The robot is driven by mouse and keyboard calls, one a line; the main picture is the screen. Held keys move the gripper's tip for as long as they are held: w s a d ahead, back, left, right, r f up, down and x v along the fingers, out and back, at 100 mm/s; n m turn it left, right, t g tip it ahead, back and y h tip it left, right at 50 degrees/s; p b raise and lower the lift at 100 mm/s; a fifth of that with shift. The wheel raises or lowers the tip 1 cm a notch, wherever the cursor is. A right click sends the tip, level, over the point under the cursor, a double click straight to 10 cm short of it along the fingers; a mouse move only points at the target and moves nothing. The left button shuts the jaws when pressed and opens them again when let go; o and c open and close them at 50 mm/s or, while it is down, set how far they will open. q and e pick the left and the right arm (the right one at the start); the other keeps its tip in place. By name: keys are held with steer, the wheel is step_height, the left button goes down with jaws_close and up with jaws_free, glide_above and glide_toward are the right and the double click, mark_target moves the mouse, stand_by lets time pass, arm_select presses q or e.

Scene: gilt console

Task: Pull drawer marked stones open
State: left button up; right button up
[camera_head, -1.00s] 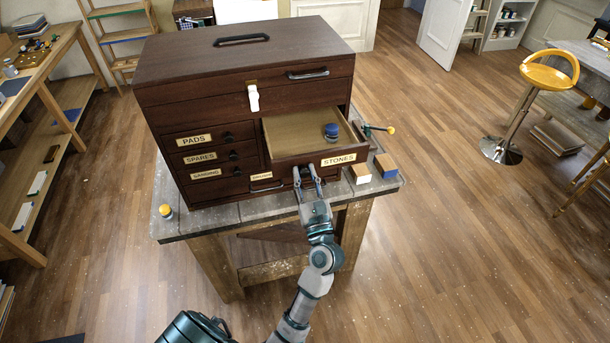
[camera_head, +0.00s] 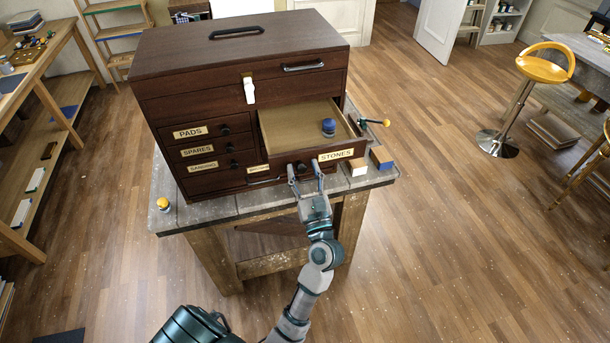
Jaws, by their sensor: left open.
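The drawer marked STONES (camera_head: 335,155) is pulled out of the dark wooden chest (camera_head: 188,100), and its inside shows. A small blue round object (camera_head: 328,127) lies in it. My left gripper (camera_head: 305,174) is at the lower left of the drawer's front, just below the dark knob (camera_head: 301,166). Its two fingers are spread with nothing between them. The knob stands clear above the fingertips. My right gripper is not in view.
A yellow-topped jar (camera_head: 163,204) stands at the bench's left corner.

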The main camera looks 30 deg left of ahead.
arm_select(q)
steer(key=v, duration=1.2)
